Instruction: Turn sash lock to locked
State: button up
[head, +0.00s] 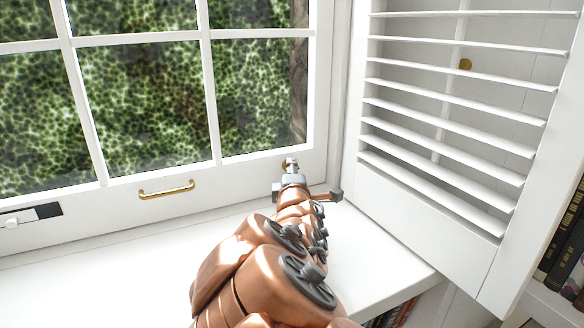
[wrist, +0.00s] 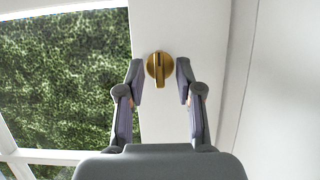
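The sash lock (wrist: 153,64) is a round brass plate with a narrow raised thumb-turn, mounted on the white window frame. In the wrist view the thumb-turn runs up and down the picture. My gripper (wrist: 160,76) is open, with one finger on each side of the lock and a gap to each. I cannot tell how far the fingertips are from the frame.
A brass pull handle (head: 167,189) sits on the lower window rail. A black and white fitting (head: 30,215) is at far left. A louvred shutter (head: 450,130) with a brass knob (head: 465,64) stands close at right. The white sill (head: 100,285) is clear. Books (head: 570,250) stand at far right.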

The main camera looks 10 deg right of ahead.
grip_shut()
dwell(0.3)
jog(key=shift+r+m+p, duration=0.15)
jog(key=shift+m+p, duration=0.15)
jog(key=shift+p, duration=0.05)
jog(key=m+p, duration=0.1)
jog(key=m+g+p, duration=0.1)
jog(key=shift+d+r+m+p, duration=0.1)
jog(key=shift+r+m+p, duration=0.1)
jog(key=shift+m+p, duration=0.15)
jog(key=m+p, duration=0.1)
jog(key=p, duration=0.1)
jog(key=m+g+y+p, duration=0.1)
jog(key=m+p, duration=0.1)
jog(key=shift+d+r+g+y, duration=0.1)
jog(key=shift+g+y, duration=0.2)
jog(key=m+g+y+p, duration=0.1)
jog(key=m+y+p, duration=0.1)
jog(key=m+p, duration=0.1)
jog(key=shift+d+m, duration=0.15)
jog(key=shift+m, duration=0.3)
jog(key=shift+d+m+g+y, duration=0.1)
jog(key=shift+m+g+y, duration=0.2)
jog(key=shift+m+y, duration=1.1)
jog(key=shift+m, duration=0.3)
